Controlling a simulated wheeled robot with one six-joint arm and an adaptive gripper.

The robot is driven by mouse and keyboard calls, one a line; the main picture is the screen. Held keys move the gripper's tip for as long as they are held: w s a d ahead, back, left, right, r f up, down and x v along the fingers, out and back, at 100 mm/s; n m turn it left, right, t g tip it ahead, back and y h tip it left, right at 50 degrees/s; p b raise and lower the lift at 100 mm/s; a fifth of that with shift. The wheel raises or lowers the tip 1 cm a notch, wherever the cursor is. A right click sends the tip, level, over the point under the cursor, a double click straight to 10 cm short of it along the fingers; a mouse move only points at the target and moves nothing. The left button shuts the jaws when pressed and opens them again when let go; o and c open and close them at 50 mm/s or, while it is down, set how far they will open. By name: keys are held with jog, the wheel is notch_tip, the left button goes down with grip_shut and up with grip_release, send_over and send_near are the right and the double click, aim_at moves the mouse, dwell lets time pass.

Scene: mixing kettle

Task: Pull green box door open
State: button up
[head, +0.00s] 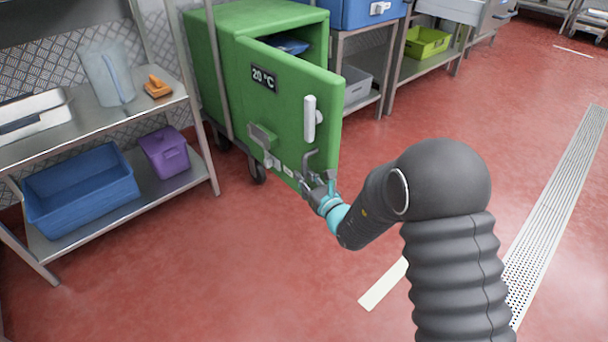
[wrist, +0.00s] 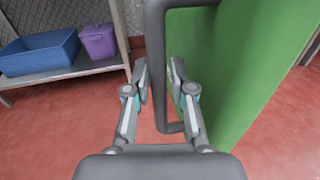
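The green box (head: 213,60) stands at the back, left of centre. Its green door (head: 275,95), with a "20 °C" label, stands partly open, with a dark gap behind its top edge. A grey bar handle (head: 311,160) is on the door's lower right part. My gripper (head: 309,180) is at this handle. In the wrist view my gripper (wrist: 160,82) has its two fingers drawn in on either side of the handle's upright bar (wrist: 156,50), close against it. The door's green face (wrist: 230,70) is to the right of the fingers.
A metal shelf (head: 150,122) on the left holds a blue bin (head: 80,190) and a purple bin (head: 165,152). Shelving with a lime crate (head: 427,42) stands behind on the right. Red floor (head: 230,270) is clear in front of the door.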

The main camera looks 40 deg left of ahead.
jog(key=shift+o, duration=0.5)
jog(key=shift+a+r, duration=0.1)
jog(key=shift+a, duration=0.05)
jog(key=shift+s+d, duration=0.1)
jog(key=shift+d, duration=0.1)
jog(key=v, duration=1.1)
jog(key=shift+d, duration=0.3)
